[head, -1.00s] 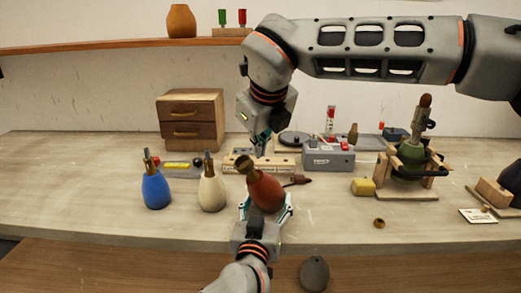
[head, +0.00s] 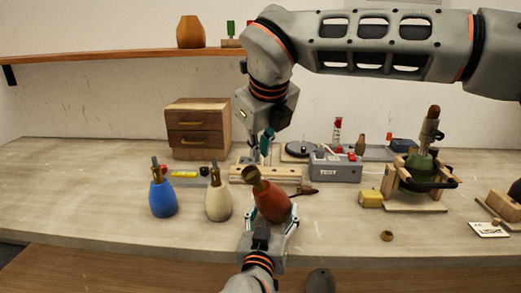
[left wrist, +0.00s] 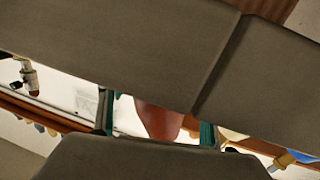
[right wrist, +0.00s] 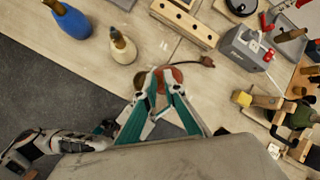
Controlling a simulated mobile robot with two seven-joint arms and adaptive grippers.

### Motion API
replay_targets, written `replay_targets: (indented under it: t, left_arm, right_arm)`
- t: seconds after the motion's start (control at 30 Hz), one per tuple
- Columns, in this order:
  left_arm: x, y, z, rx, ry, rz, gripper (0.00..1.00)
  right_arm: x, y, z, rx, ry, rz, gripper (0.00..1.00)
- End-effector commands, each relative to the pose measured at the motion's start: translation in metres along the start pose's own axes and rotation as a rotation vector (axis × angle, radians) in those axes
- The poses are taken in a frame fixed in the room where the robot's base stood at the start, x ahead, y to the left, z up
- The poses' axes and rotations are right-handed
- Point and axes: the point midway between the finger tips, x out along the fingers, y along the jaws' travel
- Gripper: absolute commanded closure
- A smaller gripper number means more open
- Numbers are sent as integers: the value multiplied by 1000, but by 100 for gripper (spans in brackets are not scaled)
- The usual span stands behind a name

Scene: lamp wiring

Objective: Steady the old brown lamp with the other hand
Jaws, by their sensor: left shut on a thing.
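The old brown lamp (head: 271,202), a reddish-brown body with a brass neck, is tilted to the left in the head view, over the front of the table. My left gripper (head: 268,222) is shut on its lower body from below. The lamp also shows between the fingers in the left wrist view (left wrist: 158,118). My right gripper (head: 262,151) points down just above the lamp's brass end, and its fingers look slightly apart. In the right wrist view its fingertips (right wrist: 157,82) overlap the lamp; I cannot tell whether they touch it.
A blue lamp (head: 163,198) and a cream lamp (head: 218,202) stand to the left. Behind are a wooden block with holes (head: 272,175), a grey test box (head: 336,168) and a drawer unit (head: 198,130). A clamp stand with a green lamp (head: 420,170) is at right.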

Motion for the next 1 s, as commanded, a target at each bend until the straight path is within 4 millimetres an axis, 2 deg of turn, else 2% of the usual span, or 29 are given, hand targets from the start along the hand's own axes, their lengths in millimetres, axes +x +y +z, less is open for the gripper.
replay_targets:
  t: [0.33, 0.47, 0.57, 0.9, 1.0]
  left_arm:
    - [0, 0, -3, 1, 6, 1, 63]
    - [0, 0, -3, 1, 5, 1, 63]
    - [0, 0, -3, 1, 5, 1, 63]
    - [0, 0, -3, 0, 6, 1, 63]
    - [0, 0, -3, 0, 6, 1, 63]
  right_arm:
    - [-1, 0, 0, 0, -1, -1, 82]
    - [-9, -1, 1, 0, -2, -2, 82]
    - [-23, -1, 1, 0, -3, -2, 82]
    - [-91, -1, 1, 0, -3, -2, 82]
    - [-105, -1, 1, 1, -2, -2, 82]
